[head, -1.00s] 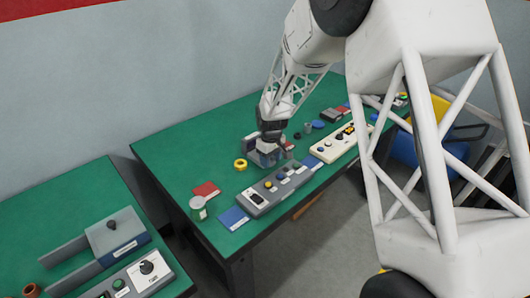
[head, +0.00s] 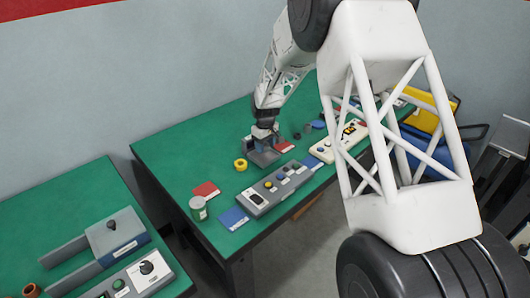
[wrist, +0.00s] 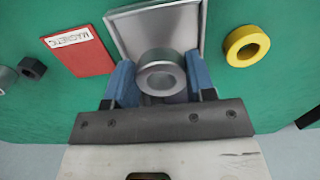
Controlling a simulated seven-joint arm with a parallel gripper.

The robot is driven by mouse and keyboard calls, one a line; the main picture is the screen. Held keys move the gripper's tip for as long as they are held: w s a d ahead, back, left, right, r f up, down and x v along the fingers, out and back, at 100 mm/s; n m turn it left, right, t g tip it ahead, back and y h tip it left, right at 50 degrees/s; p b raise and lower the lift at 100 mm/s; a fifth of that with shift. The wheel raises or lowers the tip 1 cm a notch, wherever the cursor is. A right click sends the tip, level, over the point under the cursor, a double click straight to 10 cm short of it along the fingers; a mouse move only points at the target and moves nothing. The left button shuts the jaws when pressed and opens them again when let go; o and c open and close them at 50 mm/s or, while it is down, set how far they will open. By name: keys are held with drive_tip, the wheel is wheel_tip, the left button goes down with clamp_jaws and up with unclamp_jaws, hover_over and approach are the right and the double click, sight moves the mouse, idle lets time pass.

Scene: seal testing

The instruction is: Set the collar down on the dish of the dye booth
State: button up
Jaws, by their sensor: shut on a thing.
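My gripper (head: 264,138) points down over the far table, and its blue fingers also show in the wrist view (wrist: 159,62). It is shut on the collar (wrist: 162,57), a thick grey metal ring, with one finger on each side. Below the collar is a square grey plate with a raised rim (wrist: 130,23), which looks like the dish; it also shows in the head view (head: 262,158). The collar is over the plate's near part and hides some of it. I cannot tell whether the collar touches it. No booth label is readable.
A yellow ring (wrist: 246,46) lies right of the plate; a red card marked MAGNETIC (wrist: 78,50) lies left. A grey control box (head: 275,190) stands in front. A cream control box (head: 340,143), a grey can (head: 198,208) and a blue card (head: 232,219) are also on the table.

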sight(265, 157)
drive_tip(key=shift+f, duration=1.7)
drive_tip(key=shift+f, duration=0.15)
drive_tip(key=o, duration=0.8)
wheel_tip(265, 157, up, 12)
drive_tip(key=shift+r, duration=0.1)
